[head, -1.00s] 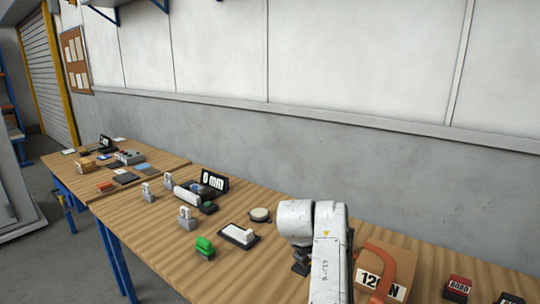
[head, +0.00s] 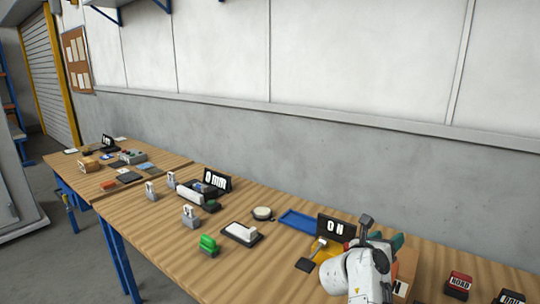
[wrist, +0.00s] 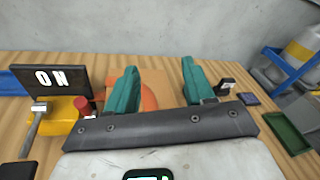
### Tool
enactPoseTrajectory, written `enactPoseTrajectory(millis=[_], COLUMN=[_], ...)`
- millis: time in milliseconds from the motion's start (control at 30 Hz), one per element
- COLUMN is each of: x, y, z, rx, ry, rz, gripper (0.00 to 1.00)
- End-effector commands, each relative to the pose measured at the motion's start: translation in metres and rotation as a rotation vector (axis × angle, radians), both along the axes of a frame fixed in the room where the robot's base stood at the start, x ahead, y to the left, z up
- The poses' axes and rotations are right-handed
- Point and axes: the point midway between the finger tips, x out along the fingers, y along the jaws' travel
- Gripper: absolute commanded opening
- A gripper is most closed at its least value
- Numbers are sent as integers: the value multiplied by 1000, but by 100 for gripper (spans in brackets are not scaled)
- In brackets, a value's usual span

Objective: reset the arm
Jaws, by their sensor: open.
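My gripper (wrist: 158,85) shows in the wrist view with its two teal fingers spread apart and nothing between them. In the head view my gripper (head: 383,240) is over the right part of the wooden table, in front of a box (head: 408,268) that it partly hides. In the wrist view an orange rounded part (wrist: 149,97) of this box area shows behind the fingers. My white arm reaches in from the bottom edge of the head view.
A black "ON" display (head: 337,229) stands behind a yellow unit (head: 325,250) with a lever, left of my gripper. A blue tray (head: 299,220), a white switch (head: 241,233) and a green-topped block (head: 208,244) lie further left. A red "ROAD" block (head: 459,283) is at right.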

Motion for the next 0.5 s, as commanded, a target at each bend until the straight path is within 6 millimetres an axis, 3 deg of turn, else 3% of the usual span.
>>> enactPoseTrajectory(millis=[33,100,267,367,500], x=[-7,-14,-34,-51,-84], y=[-12,-17,2,26,62], z=[8,24,41,32,-5], rx=[-143,-358,-832,-1111,-1466], ry=[-9,-18,23,87,217], rz=[36,105,297,439,667], gripper=[53,53,53,53,53])
